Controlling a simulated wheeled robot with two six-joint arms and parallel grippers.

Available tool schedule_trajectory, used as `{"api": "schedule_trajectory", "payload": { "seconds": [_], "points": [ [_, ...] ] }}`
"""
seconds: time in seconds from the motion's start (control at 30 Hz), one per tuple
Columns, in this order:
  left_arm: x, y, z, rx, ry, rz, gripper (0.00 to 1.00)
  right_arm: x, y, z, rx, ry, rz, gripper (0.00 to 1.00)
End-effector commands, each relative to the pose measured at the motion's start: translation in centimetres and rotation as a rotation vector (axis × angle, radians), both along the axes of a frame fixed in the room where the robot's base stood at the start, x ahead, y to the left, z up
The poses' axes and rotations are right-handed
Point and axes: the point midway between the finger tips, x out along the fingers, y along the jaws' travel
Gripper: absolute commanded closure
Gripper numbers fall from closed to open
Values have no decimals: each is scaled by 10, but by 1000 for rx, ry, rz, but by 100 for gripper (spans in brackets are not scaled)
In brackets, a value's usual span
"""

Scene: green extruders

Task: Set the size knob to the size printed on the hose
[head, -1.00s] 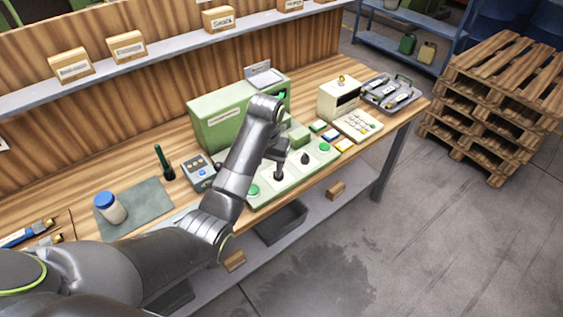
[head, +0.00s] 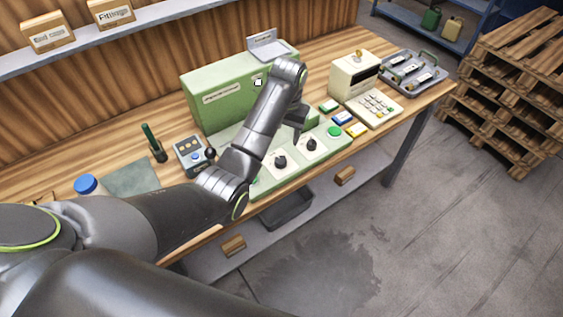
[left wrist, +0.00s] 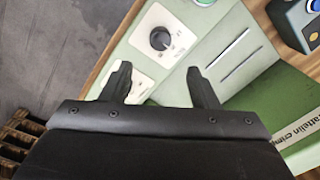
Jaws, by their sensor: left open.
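Two dark knobs sit on white plates on the pale green control panel (head: 262,186): a left knob (head: 280,161) and a right knob (head: 311,144). Which is the size knob I cannot tell. In the left wrist view one round black knob (left wrist: 160,38) shows with small, unreadable marks around it. My left gripper (head: 298,132) is over the panel, close behind the right knob. In the left wrist view its fingers (left wrist: 160,86) are apart and empty, and a white plate shows partly behind one finger. I cannot make out a hose or its print. My right gripper is out of view.
The green machine (head: 215,97) stands behind the panel. Coloured blocks, a cream keypad unit (head: 372,108) and a grey tray (head: 412,72) are right. A green button (head: 334,131) is beside the right knob.

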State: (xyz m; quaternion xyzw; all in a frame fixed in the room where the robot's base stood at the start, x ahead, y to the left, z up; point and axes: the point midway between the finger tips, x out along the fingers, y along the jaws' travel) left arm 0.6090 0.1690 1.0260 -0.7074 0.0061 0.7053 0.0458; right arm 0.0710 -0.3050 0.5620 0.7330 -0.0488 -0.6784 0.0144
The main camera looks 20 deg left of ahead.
Motion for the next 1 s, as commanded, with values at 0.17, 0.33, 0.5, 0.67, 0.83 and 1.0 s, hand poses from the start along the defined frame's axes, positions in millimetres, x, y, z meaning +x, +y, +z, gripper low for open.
{"api": "schedule_trajectory", "payload": {
  "seconds": [0.17,0.33,0.5,0.67,0.83,1.0],
  "points": [
    [-2,2,-39,1,11,0,45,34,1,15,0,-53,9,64],
    [-2,4,-73,0,9,0,45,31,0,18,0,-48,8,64],
    [-1,5,-95,-1,6,-1,45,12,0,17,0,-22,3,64],
    [-1,6,-105,0,5,0,45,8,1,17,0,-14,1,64],
    [-1,6,-108,0,3,0,45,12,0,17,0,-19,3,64],
    [-1,6,-108,0,3,0,45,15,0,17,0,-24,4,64]
  ]
}}
